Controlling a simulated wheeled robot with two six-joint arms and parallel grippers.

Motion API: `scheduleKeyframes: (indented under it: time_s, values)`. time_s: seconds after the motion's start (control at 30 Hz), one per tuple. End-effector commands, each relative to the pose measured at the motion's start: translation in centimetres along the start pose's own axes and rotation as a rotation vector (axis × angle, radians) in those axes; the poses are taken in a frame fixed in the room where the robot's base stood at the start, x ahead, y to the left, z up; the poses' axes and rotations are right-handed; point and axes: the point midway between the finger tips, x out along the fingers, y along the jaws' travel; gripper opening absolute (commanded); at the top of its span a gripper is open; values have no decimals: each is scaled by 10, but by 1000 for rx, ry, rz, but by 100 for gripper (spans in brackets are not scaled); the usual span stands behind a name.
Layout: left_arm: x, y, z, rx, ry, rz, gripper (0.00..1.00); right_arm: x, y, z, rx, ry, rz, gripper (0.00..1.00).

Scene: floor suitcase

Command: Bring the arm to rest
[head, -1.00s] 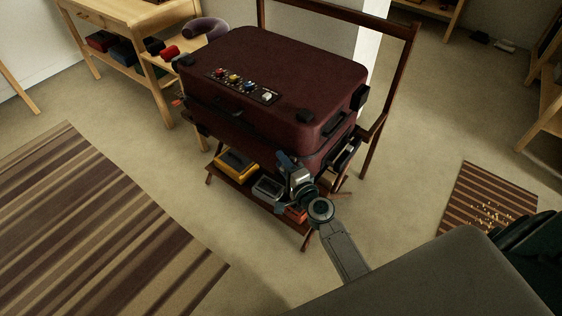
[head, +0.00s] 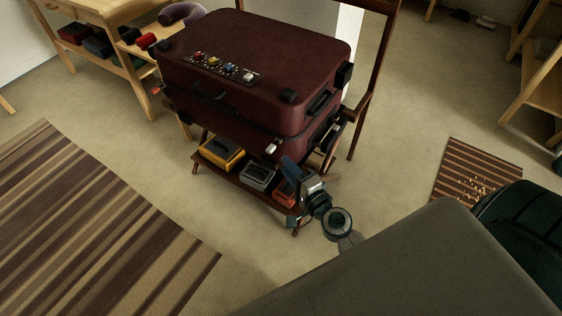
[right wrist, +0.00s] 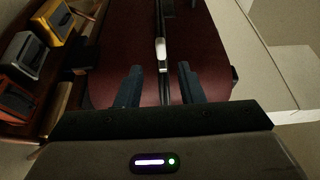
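My right gripper (head: 288,190) is in front of the suitcase's lower right front corner in the head view. In the right wrist view its two blue-grey fingers (right wrist: 160,82) stand apart with nothing between them. The dark red suitcase (head: 255,70) lies shut on a wooden rack (head: 372,80). A pale latch (head: 271,148) on its front also shows beyond the fingers in the right wrist view (right wrist: 161,48). The gripper looks clear of the suitcase. My left gripper is in neither view.
The rack's lower shelf holds a yellow box (head: 221,154), a grey box (head: 258,176) and an orange box (head: 285,192), close to my right gripper. A striped rug (head: 100,225) lies left and a small striped mat (head: 480,170) right. A wooden shelf (head: 140,90) stands behind left. Floor between is bare.

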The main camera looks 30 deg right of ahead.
Motion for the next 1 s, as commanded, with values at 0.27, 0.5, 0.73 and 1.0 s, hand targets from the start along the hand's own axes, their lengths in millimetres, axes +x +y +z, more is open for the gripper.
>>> scheduleKeyframes:
  time_s: [0.27,0.5,0.73,1.0]
  values:
    - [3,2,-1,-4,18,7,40,-6,-1,0,0,0,-1,35]
    - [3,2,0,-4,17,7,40,-6,-1,0,0,0,0,35]
    - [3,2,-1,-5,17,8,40,-9,-3,7,-45,-34,5,35]
    - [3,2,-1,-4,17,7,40,-54,1,71,-566,-382,142,35]
